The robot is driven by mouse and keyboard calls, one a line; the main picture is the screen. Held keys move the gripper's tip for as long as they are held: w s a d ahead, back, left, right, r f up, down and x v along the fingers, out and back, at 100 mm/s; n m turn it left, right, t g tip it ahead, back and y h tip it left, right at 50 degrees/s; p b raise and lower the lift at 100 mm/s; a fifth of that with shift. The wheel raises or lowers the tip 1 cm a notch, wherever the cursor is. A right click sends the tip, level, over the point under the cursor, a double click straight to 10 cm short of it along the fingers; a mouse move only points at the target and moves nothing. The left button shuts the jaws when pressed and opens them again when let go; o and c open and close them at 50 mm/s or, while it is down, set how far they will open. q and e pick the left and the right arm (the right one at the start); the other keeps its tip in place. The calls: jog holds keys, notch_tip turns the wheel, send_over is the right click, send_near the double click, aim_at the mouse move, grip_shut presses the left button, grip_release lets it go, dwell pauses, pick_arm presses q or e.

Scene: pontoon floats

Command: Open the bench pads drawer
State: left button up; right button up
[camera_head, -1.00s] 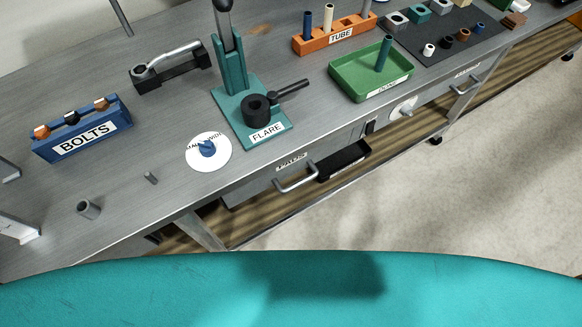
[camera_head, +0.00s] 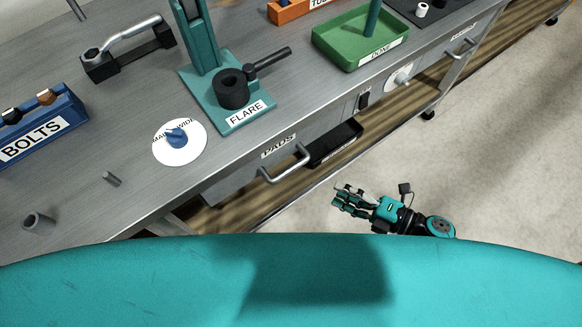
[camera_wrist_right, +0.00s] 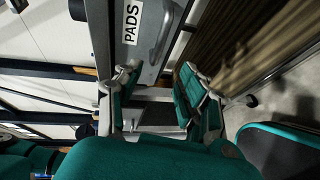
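The pads drawer (camera_head: 232,186) sits under the bench's front edge, with a "PADS" label (camera_head: 278,146) and a grey bar handle (camera_head: 285,166). It looks shut. My right gripper (camera_head: 345,198) is in front of the drawer, to the right of and below the handle in the head view, apart from it. In the right wrist view the fingers (camera_wrist_right: 160,100) are spread with nothing between them, and the handle (camera_wrist_right: 161,35) and label (camera_wrist_right: 131,22) show beyond the tips. My left gripper is in neither view.
The bench top holds a blue bolts rack (camera_head: 42,126), a teal flare press (camera_head: 228,92), a white dial disc (camera_head: 180,142) and a green tray (camera_head: 350,62). A black open bin (camera_head: 333,143) hangs right of the handle. The floor (camera_head: 500,170) on the right is clear.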

aim_at(290, 169)
jog(key=p+x, duration=0.1)
jog(key=x, duration=1.4)
jog(key=shift+w+a+f, duration=0.1)
jog(key=shift+f, duration=0.05)
grip_shut()
